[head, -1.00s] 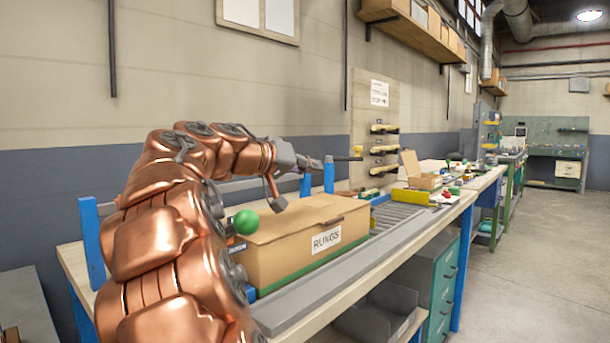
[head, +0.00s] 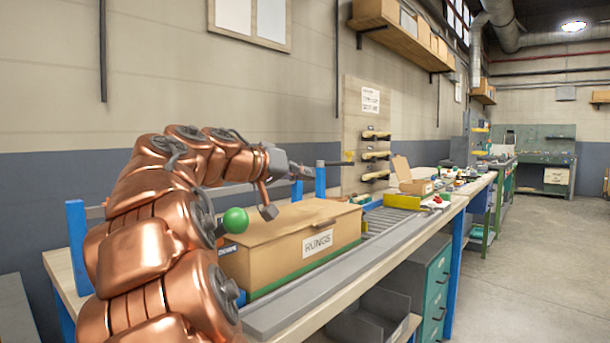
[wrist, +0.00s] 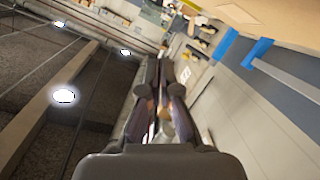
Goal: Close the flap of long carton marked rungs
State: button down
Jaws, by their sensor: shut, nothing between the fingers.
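The long carton (head: 280,266) marked RUNGS stands on the workbench, its label on the side facing me. Its top flap (head: 300,217) lies across the top and looks nearly flat. I cannot tell whether it is fully flush, as my arm hides the carton's left end. A small dark slot or tab shows at the flap's front edge. My gripper (head: 346,163) is shut and empty, above and behind the carton, apart from it. In the wrist view my gripper's fingers (wrist: 167,90) are together, and a tan surface, probably the carton (wrist: 275,18), shows at the top right.
Blue posts (head: 320,182) with a grey rail stand behind the carton. A grey rail (head: 330,290) runs along the bench front. A roller conveyor (head: 385,220) and a smaller open carton (head: 414,186) lie farther right. The floor at right is clear.

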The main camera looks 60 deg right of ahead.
jog(key=s+v, duration=0.1)
jog(key=v, duration=0.8)
jog(key=shift+a+r, duration=0.2)
jog(key=shift+a, duration=0.2)
